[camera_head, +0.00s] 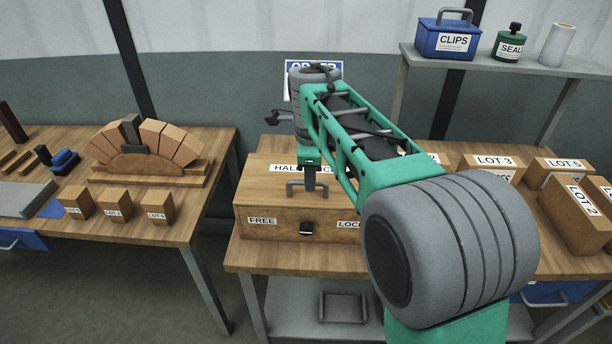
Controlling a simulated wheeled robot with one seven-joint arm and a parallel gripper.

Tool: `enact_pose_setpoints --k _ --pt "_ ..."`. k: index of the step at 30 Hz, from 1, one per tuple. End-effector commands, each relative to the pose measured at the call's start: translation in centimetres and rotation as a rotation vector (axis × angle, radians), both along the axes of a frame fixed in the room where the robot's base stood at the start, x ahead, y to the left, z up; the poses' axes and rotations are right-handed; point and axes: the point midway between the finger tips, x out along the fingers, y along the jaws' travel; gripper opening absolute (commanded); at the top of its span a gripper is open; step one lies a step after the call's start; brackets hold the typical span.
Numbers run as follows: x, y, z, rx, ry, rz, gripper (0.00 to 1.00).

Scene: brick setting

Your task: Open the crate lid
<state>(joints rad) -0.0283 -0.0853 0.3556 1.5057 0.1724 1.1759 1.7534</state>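The crate (270,222) is a wooden box on the middle bench, with its lid (252,172) down. A grey handle (292,189) stands at the lid's front. A dark latch (306,228) sits on the front face between a FREE label (262,221) and a partly covered LOCK label (347,224). The latch is nearer the middle than either label. My gripper (310,181) appears as a narrow dark end pointing down, overlapping the handle in the picture. Contact and finger spacing cannot be told. My arm covers the crate's right part.
Boxes marked LOT 3 (492,161), LOT 5 (560,165) and LOT 2 (574,213) stand on the right. A shelf (500,65) above holds a CLIPS box (445,42) and a SEAL bottle (509,47). A gap separates the left bench (150,232), which carries a brick arch (175,140).

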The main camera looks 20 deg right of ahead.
Motion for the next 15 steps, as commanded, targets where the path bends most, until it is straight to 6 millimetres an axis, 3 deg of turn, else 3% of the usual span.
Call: enact_pose_setpoints --k 9,15 --pt "0.15 -0.01 -0.67 0.000 -0.001 0.001 0.34" --pt "0.14 0.01 -0.66 0.000 -0.001 0.002 0.18"
